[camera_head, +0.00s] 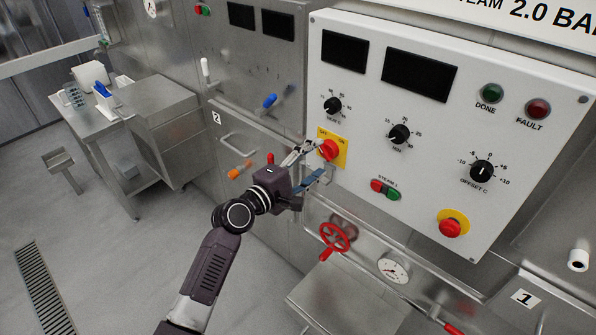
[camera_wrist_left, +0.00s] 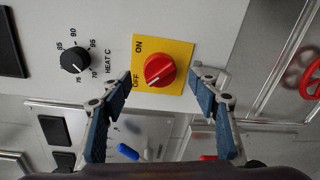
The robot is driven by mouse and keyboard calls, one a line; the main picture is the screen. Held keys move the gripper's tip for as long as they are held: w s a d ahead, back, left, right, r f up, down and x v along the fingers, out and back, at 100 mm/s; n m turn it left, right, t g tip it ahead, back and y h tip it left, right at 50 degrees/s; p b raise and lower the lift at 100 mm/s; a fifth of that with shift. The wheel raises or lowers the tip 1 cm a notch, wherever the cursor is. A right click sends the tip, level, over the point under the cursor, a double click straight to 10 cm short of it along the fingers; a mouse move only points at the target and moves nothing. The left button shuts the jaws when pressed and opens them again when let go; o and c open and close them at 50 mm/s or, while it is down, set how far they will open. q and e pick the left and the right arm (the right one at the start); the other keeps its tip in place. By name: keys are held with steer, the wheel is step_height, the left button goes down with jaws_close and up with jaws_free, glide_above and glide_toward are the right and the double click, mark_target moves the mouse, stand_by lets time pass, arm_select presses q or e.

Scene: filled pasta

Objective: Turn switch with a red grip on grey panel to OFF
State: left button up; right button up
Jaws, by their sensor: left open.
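The switch with the red grip (camera_head: 329,150) sits on a yellow plate (camera_head: 341,152) at the lower left of the grey panel (camera_head: 440,70). In the left wrist view the red grip (camera_wrist_left: 160,70) shows between my fingertips, with ON and OFF printed on the yellow plate (camera_wrist_left: 180,50). The grip's white line points toward the OFF side. My left gripper (camera_head: 318,163) is open, its fingers on either side of the switch; it also shows in the left wrist view (camera_wrist_left: 160,80). I cannot tell whether a finger touches the grip. My right gripper is not in view.
Black knobs (camera_head: 398,134), STEAM 1 buttons (camera_head: 385,189) and a red emergency button (camera_head: 451,227) are on the same panel. A red valve wheel (camera_head: 335,239) and a gauge (camera_head: 394,270) are below. A steel table (camera_head: 112,121) stands at left; open floor lies before it.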

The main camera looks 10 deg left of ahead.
arm_select(q)
steer(key=v, duration=0.8)
steer(key=shift+s, duration=0.15)
steer(key=shift+a, duration=0.1)
